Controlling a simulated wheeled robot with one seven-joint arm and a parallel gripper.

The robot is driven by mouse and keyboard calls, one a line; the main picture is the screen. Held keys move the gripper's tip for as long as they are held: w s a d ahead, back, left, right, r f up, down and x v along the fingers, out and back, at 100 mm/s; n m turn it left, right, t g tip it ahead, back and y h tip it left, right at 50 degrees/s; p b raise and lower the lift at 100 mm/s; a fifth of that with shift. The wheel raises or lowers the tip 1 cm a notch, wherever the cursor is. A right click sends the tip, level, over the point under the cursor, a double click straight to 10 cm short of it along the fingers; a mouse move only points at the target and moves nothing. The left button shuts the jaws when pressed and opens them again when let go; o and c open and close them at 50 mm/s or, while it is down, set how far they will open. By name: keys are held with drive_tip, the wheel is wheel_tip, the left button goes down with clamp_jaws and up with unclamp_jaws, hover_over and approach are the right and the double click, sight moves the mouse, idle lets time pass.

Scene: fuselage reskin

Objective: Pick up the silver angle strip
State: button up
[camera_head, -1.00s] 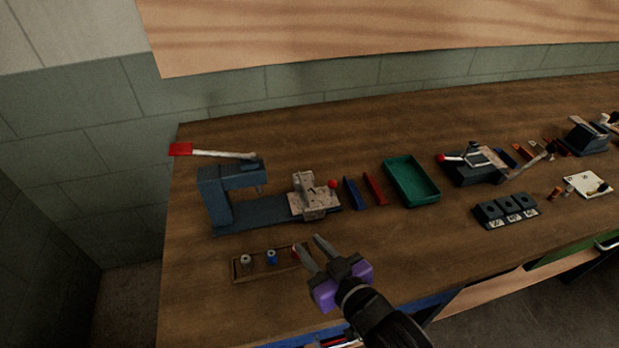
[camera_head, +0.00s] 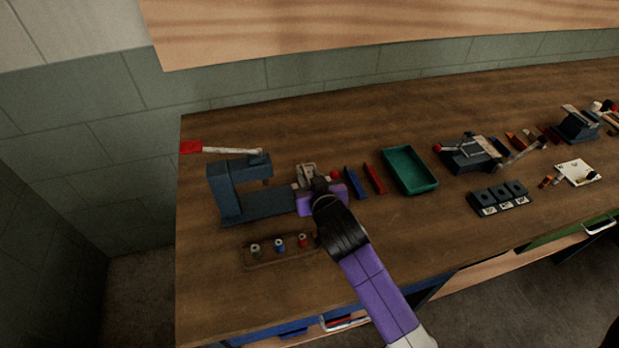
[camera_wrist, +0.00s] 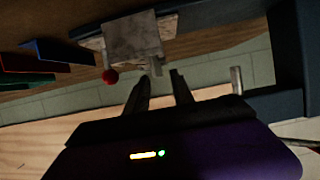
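I cannot pick out a silver angle strip with certainty. A small silvery piece (camera_wrist: 156,66) shows at the fixture's edge in the wrist view, just beyond my fingertips; I cannot tell whether it is the strip or part of the fixture. The silver-grey clamp fixture (camera_wrist: 133,36) with a red ball knob (camera_wrist: 110,76) stands beside the blue press. My gripper (camera_wrist: 160,77) is open, its two fingers apart with nothing seen between them. In the head view my purple gripper covers much of the fixture (camera_head: 307,171) and hides its own fingertips.
The blue press (camera_head: 224,190) with a red-handled lever is left of the fixture. Blue (camera_head: 355,183) and red (camera_head: 375,178) strips and a green tray (camera_head: 411,171) lie to the right. A wooden holder (camera_head: 265,258) with small coloured pieces is in front. Bare bench lies behind.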

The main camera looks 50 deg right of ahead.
sight(306, 175)
drive_tip(key=shift+x, duration=1.25)
clamp_jaws()
drive_tip(key=shift+r, duration=0.1)
wheel_tip(306, 175, up, 20)
